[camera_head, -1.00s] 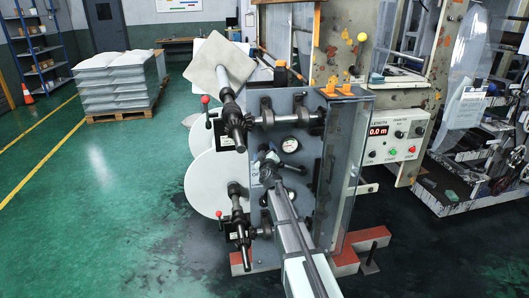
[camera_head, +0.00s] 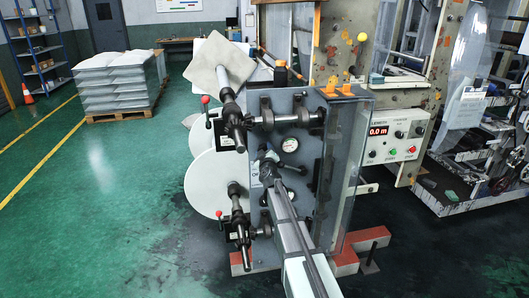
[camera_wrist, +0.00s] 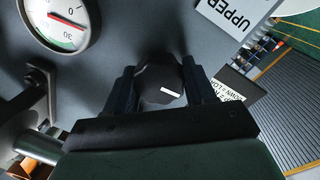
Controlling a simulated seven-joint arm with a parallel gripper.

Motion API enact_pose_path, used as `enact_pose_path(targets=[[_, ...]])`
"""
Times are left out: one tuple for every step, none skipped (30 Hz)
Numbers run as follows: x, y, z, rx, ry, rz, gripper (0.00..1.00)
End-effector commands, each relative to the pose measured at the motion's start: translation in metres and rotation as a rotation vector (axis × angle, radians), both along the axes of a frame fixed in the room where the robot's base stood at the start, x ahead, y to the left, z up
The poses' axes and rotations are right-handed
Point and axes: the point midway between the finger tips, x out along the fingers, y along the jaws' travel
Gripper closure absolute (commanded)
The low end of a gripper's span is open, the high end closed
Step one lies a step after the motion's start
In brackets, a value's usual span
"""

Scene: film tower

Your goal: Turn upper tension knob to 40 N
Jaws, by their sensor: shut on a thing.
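In the wrist view, the upper tension knob (camera_wrist: 161,85) is a dark, rounded knob with a short white mark on its face. It sits between the two black fingers of my gripper (camera_wrist: 163,92), which is shut on it. A white label reading "UPPER" (camera_wrist: 235,14) is to the upper right. A round gauge (camera_wrist: 60,22) with a red needle and a green zone is at the upper left, partly cut off; I cannot read its exact value. In the head view, the gauge (camera_head: 290,145) is on the grey panel, right of my gripper (camera_head: 266,168), whose fingers are unclear there.
Dark roller shafts with red-balled levers stick out left of the panel, an upper one (camera_head: 234,125) and a lower one (camera_head: 239,215). A clear guard (camera_head: 345,150) stands at the right. A control box (camera_head: 392,140) reads 0.0 m. Green floor is open at the left.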

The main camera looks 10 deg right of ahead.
Motion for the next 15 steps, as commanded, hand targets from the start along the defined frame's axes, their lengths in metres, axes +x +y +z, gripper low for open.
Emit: enact_pose_path(targets=[[-0.0002,-0.0008,0.0006,0.002,-0.001,-0.002,0.76],[-0.0001,-0.0008,0.0006,0.003,-0.002,-0.002,0.76],[-0.0002,-0.0008,0.0007,0.008,-0.001,-0.002,0.76],[-0.0002,-0.0008,0.0007,0.012,-0.002,-0.002,0.76],[-0.0002,-0.0008,0.0007,0.018,-0.002,-0.002,0.76],[-0.0002,-0.0009,0.0008,0.027,-0.002,-0.002,0.76],[-0.0002,-0.001,0.0008,0.036,-0.002,-0.003,0.76],[-0.0002,-0.001,0.0008,0.047,-0.002,-0.003,0.76],[-0.0001,-0.001,0.0008,0.062,-0.002,-0.003,0.76],[-0.0002,-0.0011,0.0009,0.076,-0.002,-0.003,0.76],[-0.0002,-0.0011,0.0009,0.091,-0.002,-0.003,0.76],[-0.0002,-0.0011,0.001,0.113,-0.002,-0.003,0.76],[-0.0002,-0.0013,0.0009,0.13,-0.002,-0.003,0.76],[-0.0002,-0.0013,0.0009,0.149,-0.002,-0.004,0.76],[-0.0002,-0.0013,0.0009,0.175,-0.003,-0.004,0.76]])
